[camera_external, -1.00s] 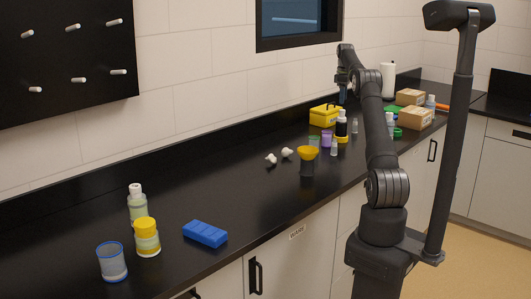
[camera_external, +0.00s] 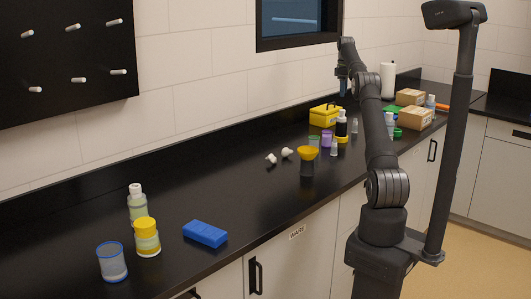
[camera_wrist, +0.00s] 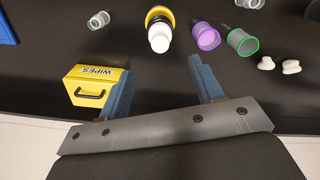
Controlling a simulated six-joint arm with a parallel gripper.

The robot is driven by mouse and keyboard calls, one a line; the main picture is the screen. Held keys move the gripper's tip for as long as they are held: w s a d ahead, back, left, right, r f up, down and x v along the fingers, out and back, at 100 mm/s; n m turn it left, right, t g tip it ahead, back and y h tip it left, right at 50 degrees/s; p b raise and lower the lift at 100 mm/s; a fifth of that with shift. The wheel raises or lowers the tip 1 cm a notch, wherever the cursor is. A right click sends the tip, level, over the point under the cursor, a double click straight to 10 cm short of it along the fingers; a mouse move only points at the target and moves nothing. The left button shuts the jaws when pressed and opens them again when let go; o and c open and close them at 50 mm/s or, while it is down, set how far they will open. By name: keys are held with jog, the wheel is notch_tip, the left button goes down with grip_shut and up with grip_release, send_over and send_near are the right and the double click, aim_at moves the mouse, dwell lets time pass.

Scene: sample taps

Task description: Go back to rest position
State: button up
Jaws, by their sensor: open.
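My gripper (camera_wrist: 158,80) is open and empty in the wrist view, its two blue fingers spread apart above the black counter. In the external view my gripper (camera_external: 342,88) hangs at the end of the extended arm, over the far part of the counter. A yellow box marked WIPES (camera_wrist: 97,86) lies beside the left finger in the wrist view. A white-capped bottle with a yellow ring (camera_wrist: 160,34), a purple cup (camera_wrist: 206,37) and a green-rimmed cup (camera_wrist: 242,42) stand beyond the fingertips.
Cardboard boxes (camera_external: 415,117) stand right of the arm. A blue block (camera_external: 205,234), bottles and a blue-rimmed cup (camera_external: 112,262) stand at the near left.

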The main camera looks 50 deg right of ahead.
aim_at(342, 110)
jog(key=shift+f, duration=0.1)
notch_tip(342, 110, down, 12)
jog(key=shift+f, duration=0.1)
jog(key=shift+r, duration=0.2)
dwell(0.4)
